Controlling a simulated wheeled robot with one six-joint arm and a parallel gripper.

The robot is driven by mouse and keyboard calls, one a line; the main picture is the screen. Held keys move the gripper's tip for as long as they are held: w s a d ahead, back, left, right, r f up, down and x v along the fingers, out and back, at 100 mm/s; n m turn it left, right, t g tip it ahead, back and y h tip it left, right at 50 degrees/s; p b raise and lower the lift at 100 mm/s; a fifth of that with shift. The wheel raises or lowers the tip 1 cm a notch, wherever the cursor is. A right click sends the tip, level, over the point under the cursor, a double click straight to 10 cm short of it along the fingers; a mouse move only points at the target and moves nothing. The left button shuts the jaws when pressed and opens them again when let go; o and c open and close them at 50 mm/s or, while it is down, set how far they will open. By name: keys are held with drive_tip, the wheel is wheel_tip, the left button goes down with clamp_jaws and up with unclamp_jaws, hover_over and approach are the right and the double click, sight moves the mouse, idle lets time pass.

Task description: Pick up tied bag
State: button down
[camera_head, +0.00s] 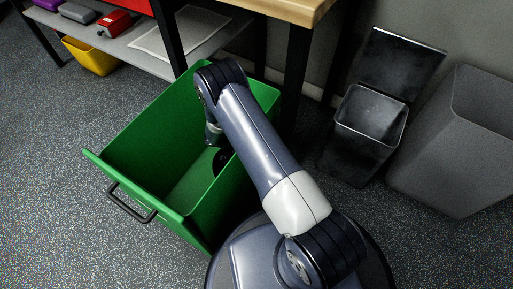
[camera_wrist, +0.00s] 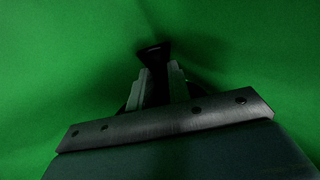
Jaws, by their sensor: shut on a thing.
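My arm reaches down into the green bin (camera_head: 135,150). In the wrist view my gripper (camera_wrist: 159,78) points at the bin's green inside, its two fingers close together. A small black thing (camera_wrist: 152,52), seemingly the tied bag, shows at the fingertips, and the fingers are shut on it. In the head view a dark shape (camera_head: 221,160), likely the same bag, shows low in the bin below my wrist, partly hidden by my arm. Its knot and full outline cannot be made out.
The bin has a black handle (camera_head: 130,203) on its front. A wooden-topped bench (camera_head: 285,8) with a lower shelf stands behind it. A dark open-lidded bin (camera_head: 371,122) and a grey bin (camera_head: 458,140) stand at the right.

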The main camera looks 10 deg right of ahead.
drive_tip(key=r+p, duration=0.1)
drive_tip(key=r, duration=0.1)
drive_tip(key=r+p, duration=0.1)
drive_tip(key=r, duration=0.2)
drive_tip(key=shift+s+d+r, duration=0.15)
drive_tip(key=shift+d+r, duration=0.05)
drive_tip(key=shift+r, duration=0.05)
drive_tip(key=s+a+p, duration=0.2)
drive_tip(key=s+a, duration=0.3)
drive_tip(key=a, duration=0.3)
drive_tip(key=s+a+p, duration=0.1)
drive_tip(key=s+a, duration=0.4)
drive_tip(key=a, duration=0.3)
drive_tip(key=shift+s+a+p, duration=0.15)
drive_tip(key=shift+s+p, duration=0.05)
drive_tip(key=shift+p, duration=0.2)
